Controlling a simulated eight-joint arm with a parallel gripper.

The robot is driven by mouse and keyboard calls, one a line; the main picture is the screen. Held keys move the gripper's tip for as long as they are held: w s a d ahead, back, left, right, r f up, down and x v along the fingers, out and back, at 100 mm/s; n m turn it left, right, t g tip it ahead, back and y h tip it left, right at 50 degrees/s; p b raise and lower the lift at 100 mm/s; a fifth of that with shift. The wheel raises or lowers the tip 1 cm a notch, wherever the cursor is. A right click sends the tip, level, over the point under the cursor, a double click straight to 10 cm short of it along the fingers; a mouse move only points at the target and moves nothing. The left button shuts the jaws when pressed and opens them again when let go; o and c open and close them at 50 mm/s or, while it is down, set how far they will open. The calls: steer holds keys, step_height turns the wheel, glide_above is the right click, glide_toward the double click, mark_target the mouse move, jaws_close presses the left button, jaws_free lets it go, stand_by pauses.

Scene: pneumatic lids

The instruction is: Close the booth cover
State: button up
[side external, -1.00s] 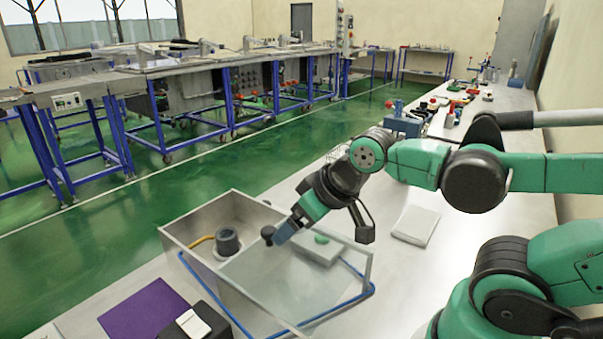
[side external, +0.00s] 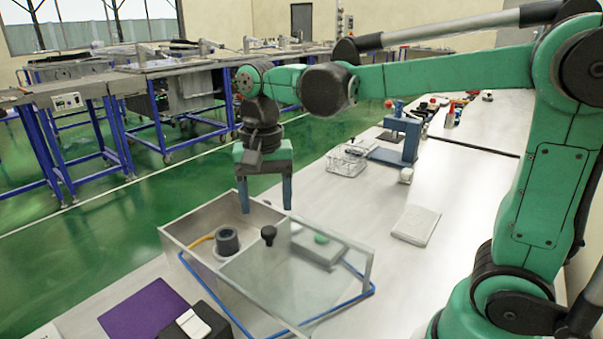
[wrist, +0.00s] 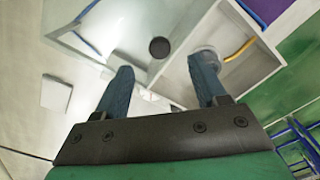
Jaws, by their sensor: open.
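The booth (side external: 190,222) is a pale open-topped box on the bench. Its clear cover (side external: 275,285) carries a black knob (side external: 268,233) and lies toward the right of the box. The left part, with a dark round fitting (side external: 228,240) and a yellow hose, looks uncovered. My gripper (side external: 265,209) is open and empty, pointing down above the booth, its fingers apart from the knob. In the wrist view the knob (wrist: 160,47) appears beyond and between my fingertips (wrist: 162,70), with the booth's open compartment (wrist: 260,45) to the right. The cover's exact edges are hard to see.
A purple mat (side external: 145,308) and a black box (side external: 195,325) lie at the front left. A blue hose (side external: 345,298) curves around the booth's right side. A white pad (side external: 416,225), a wire rack (side external: 347,160) and a blue stand (side external: 402,135) are farther back.

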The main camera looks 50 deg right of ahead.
mark_target(268, 229)
steer(key=shift+f, duration=2.4)
jaws_close()
